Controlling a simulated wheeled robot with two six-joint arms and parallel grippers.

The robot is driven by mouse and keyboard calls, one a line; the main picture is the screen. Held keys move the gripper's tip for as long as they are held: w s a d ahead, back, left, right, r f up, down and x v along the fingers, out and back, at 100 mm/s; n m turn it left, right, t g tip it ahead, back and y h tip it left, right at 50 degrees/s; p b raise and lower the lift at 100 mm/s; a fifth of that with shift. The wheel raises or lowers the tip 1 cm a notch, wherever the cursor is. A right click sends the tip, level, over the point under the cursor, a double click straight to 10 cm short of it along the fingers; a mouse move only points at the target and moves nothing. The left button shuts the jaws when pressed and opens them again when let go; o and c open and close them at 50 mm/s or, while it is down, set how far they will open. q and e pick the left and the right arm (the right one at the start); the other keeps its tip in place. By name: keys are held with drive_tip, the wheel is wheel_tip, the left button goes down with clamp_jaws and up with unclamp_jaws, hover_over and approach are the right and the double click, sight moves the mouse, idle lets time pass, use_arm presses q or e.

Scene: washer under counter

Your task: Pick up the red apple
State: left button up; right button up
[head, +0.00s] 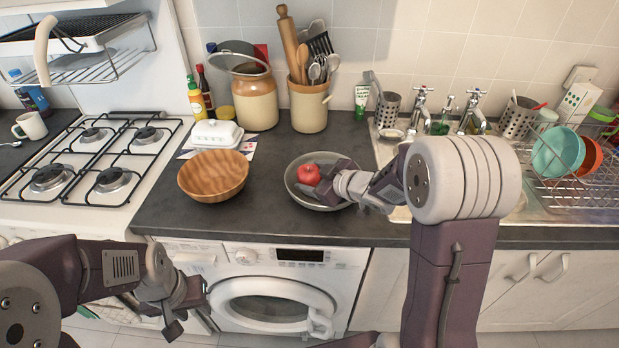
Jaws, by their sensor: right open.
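The red apple (309,174) lies in a shallow grey bowl (291,184) on the dark counter. My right gripper (318,182) reaches in from the right over the bowl, low and close beside the apple, with its fingers at the apple's right and lower side. It is open; whether a finger touches the apple I cannot tell. The gripper and wrist hide the right part of the bowl. My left gripper (190,310) hangs low at the left, in front of the washing machine and well away from the apple; its jaws do not show clearly.
A wooden bowl (213,190) and white butter dish (216,133) stand left of the grey bowl. Crocks (308,108) stand behind it. The gas hob (90,155) is at the left, the sink and dish rack (575,180) at the right. Counter between the two bowls is clear.

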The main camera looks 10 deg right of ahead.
drive_tip(key=shift+s, duration=0.1)
drive_tip(key=c, duration=1.1)
wheel_tip(320, 180, up, 28)
drive_tip(key=p, duration=1.6)
drive_tip(key=shift+p, duration=0.4)
drive_tip(key=shift+c, duration=0.2)
